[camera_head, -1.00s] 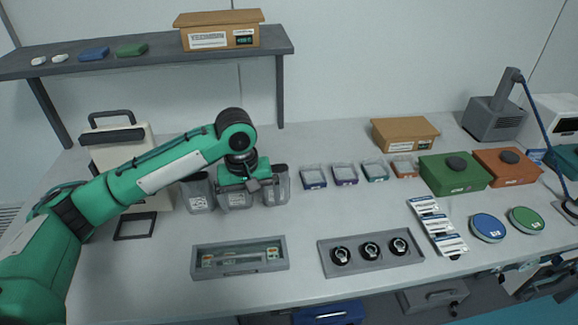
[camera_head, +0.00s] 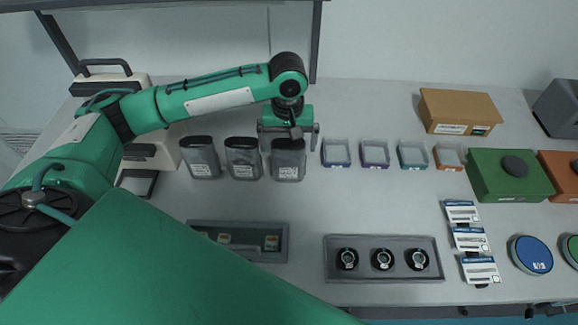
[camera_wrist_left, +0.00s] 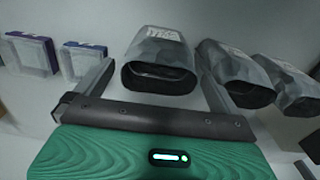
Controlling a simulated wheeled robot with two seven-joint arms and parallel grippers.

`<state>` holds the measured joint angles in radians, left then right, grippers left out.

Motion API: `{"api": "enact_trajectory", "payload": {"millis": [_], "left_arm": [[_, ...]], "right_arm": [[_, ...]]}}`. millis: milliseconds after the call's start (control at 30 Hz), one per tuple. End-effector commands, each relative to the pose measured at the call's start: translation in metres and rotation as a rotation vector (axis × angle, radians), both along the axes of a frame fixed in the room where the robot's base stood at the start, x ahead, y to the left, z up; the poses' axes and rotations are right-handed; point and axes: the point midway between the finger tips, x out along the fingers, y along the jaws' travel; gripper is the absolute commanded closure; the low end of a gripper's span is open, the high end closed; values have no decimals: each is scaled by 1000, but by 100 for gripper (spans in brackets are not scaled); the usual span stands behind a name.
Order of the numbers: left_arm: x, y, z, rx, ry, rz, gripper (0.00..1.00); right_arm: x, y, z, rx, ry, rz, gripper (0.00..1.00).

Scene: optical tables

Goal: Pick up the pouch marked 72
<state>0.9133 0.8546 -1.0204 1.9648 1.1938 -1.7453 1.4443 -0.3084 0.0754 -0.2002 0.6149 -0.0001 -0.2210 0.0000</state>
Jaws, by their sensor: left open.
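Three dark grey pouches stand in a row on the table: the left pouch (camera_head: 200,158), the middle pouch (camera_head: 243,160) and the right pouch (camera_head: 288,165). Each has a pale label; I cannot read the numbers surely, so I cannot tell which is 72. My left gripper (camera_head: 289,137) is open above and behind the right pouch. In the left wrist view, the nearest pouch (camera_wrist_left: 160,62) shows between the spread fingers of the gripper (camera_wrist_left: 158,80), not gripped. Two more pouches (camera_wrist_left: 235,75) (camera_wrist_left: 290,85) lie to its right there. My right gripper is out of view.
Several small clear boxes (camera_head: 336,154) stand right of the pouches. In front are a grey tray (camera_head: 282,248) and a tray of three round parts (camera_head: 382,278). A cardboard box (camera_head: 455,110) and a green box (camera_head: 510,183) stand right. Table between pouches and trays is clear.

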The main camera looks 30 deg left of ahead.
Motion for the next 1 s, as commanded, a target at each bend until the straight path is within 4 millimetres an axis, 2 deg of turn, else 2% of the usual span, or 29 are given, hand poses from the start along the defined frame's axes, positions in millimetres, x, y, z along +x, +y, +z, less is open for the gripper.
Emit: {"api": "enact_trajectory", "payload": {"millis": [267, 533, 833, 867, 1000], "left_arm": [[-2, -1, -22, 1, 2, -1, 0], [-5, -3, -60, 0, 1, 0, 0], [-5, -3, -67, 0, 0, -1, 0], [-5, -3, -67, 0, 0, -1, 4], [-5, -3, -66, 0, 0, -1, 31]], "right_arm": [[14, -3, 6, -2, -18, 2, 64], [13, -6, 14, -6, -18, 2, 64], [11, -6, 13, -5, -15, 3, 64], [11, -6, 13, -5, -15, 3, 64], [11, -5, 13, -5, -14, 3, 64]]}}
